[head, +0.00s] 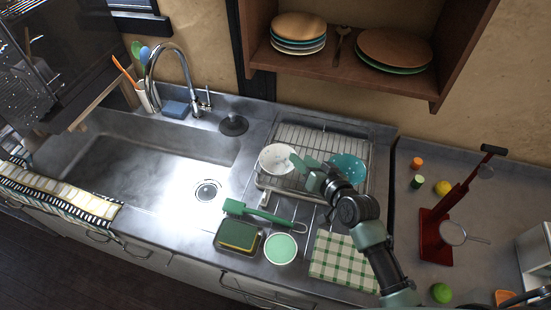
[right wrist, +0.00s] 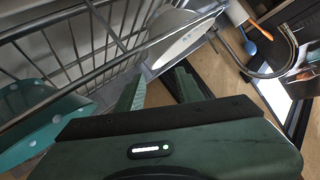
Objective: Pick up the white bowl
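The white bowl (head: 276,158) sits tilted in the left part of the wire dish rack (head: 262,186). It also shows in the right wrist view (right wrist: 182,40), just beyond my fingertips. My right gripper (head: 303,162) is at the bowl's right side, above the rack. In the right wrist view its two green fingers (right wrist: 158,82) stand apart, with nothing clearly held between them. I cannot tell whether a finger touches the bowl's rim. My left gripper is not in view.
A teal dotted bowl (head: 350,168) stands in the rack right of my gripper, close to my wrist. A faucet (head: 172,65) and sink (head: 135,160) lie left. A wooden shelf (head: 345,70) with plates hangs above. A green brush (head: 262,213) lies in front.

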